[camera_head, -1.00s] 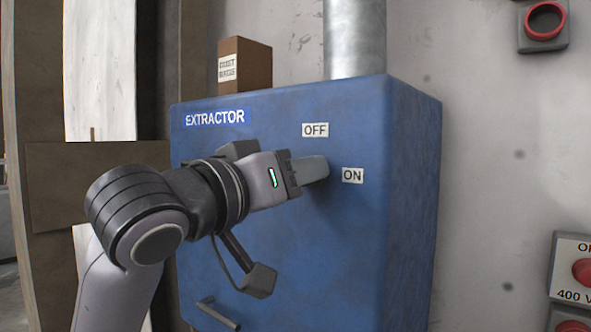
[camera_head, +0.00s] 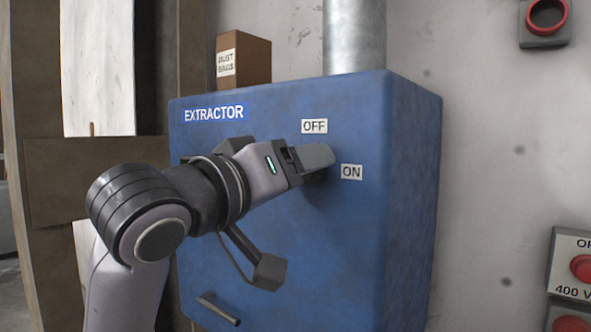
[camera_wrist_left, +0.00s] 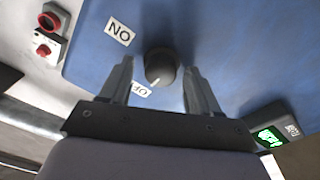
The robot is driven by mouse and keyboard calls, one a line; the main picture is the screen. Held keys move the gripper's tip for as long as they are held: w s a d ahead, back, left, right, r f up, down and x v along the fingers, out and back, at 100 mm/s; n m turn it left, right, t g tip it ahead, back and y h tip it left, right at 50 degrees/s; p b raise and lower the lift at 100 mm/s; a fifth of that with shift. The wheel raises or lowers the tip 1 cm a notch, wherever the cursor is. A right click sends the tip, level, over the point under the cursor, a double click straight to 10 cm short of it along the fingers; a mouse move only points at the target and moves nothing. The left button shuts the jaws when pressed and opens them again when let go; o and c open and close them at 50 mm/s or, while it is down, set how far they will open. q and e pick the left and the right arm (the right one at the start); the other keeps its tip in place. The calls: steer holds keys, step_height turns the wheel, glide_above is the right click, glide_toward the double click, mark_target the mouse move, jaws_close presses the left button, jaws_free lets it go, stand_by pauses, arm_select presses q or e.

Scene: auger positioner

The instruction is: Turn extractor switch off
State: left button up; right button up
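The extractor switch is a dark round knob (camera_wrist_left: 160,66) with a white pointer line, on the front of the blue extractor cabinet (camera_head: 350,230). The line points toward the OFF label (camera_wrist_left: 138,91), which also shows in the head view (camera_head: 314,126). The ON label (camera_wrist_left: 119,32) lies on another side of the knob, and in the head view (camera_head: 351,172) it is right of my fingers. My left gripper (camera_head: 318,157) is at the switch and hides it in the head view. Its fingers (camera_wrist_left: 159,85) stand apart on either side of the knob, with visible gaps. My right gripper is out of view.
A dust bags box (camera_head: 244,61) and a metal duct (camera_head: 354,38) stand on top of the cabinet. Red buttons (camera_head: 581,268) are on the wall at right. A dark box with a green display (camera_wrist_left: 270,137) shows in the left wrist view.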

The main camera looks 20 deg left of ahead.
arm_select(q)
steer(key=b+v, duration=0.1)
steer(key=v, duration=0.6)
stand_by(0.3)
steer(key=shift+f, duration=0.1)
step_height(320, 180, down, 30)
steer(key=w+a+g+y, duration=0.2)
steer(key=a+g+y, duration=0.15)
steer(key=g, duration=0.25)
steer(key=s+a+f+m+g+y, duration=0.15)
steer(key=s+f+g, duration=0.25)
steer(key=s+f, duration=0.7)
steer(key=s+a+f+m+g+y, duration=0.15)
steer(key=s+f+g, duration=0.25)
steer(key=s+f, duration=0.65)
steer(key=w+d+f+m+t+h+p, duration=0.1)
steer(key=w+d+f+t+h, duration=0.1)
steer(key=w+f+t, duration=0.5)
steer(key=shift+w+d+f, duration=0.2)
steer(key=shift+w+f, duration=0.3)
steer(key=shift+f, duration=0.95)
